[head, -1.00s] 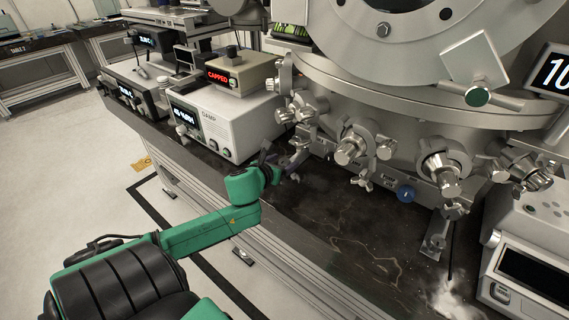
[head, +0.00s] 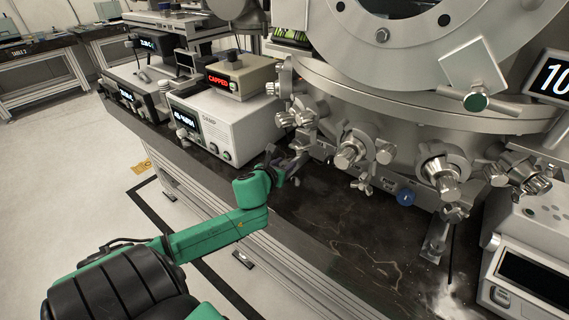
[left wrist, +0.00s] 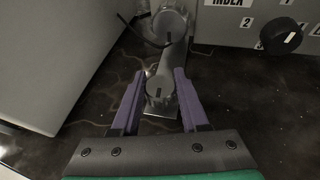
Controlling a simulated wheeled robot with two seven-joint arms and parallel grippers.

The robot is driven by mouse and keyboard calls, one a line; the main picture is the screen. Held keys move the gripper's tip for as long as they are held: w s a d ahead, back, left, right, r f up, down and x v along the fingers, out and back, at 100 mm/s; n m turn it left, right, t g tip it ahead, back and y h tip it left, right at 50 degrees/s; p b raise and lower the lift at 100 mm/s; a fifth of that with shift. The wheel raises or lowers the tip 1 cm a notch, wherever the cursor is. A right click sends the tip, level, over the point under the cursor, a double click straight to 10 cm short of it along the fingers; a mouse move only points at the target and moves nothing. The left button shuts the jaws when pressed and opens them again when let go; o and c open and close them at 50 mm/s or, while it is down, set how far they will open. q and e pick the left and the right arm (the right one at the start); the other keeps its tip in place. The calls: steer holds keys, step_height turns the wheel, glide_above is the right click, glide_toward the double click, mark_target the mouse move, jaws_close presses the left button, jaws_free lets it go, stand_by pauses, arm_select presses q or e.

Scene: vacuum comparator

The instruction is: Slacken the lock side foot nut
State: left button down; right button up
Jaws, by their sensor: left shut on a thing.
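My left gripper (head: 288,163) is low at the front of the steel chamber, over the dark bench top. In the left wrist view its purple fingers (left wrist: 159,76) lie on either side of a round grey nut (left wrist: 158,90) with a dark mark on its face. The fingers are shut on this nut, which sits at the near end of a grey foot bracket (left wrist: 160,65). A second round grey part (left wrist: 166,24) with a similar mark stands farther up the bracket. In the head view my gripper largely hides the nut. My right gripper is not in view.
A pale instrument box (head: 228,125) stands left of my gripper, carrying a box reading CAPPED (head: 240,76). Another foot (head: 436,240) stands farther right. The dark bench top (head: 340,235) has clear room in front.

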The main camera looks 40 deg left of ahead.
arm_select(q)
steer(key=n+y+p, duration=0.1)
steer(key=n+g+y+p, duration=0.1)
steer(key=y, duration=0.1)
steer(key=shift+r+n, duration=0.25)
steer(key=shift+n, duration=0.15)
steer(key=n+g+y+p, duration=0.3)
steer(key=shift+n, duration=0.3)
steer(key=shift+f+n+g+y+p, duration=0.15)
steer(key=shift+n+g+y+p, duration=0.45)
steer(key=shift+n+g+y, duration=0.45)
steer(key=shift+f+n+g+y, duration=0.1)
steer(key=shift+n+g+y, duration=0.45)
steer(key=shift+n+g, duration=1)
steer(key=shift+c, duration=2.1)
jaws_free()
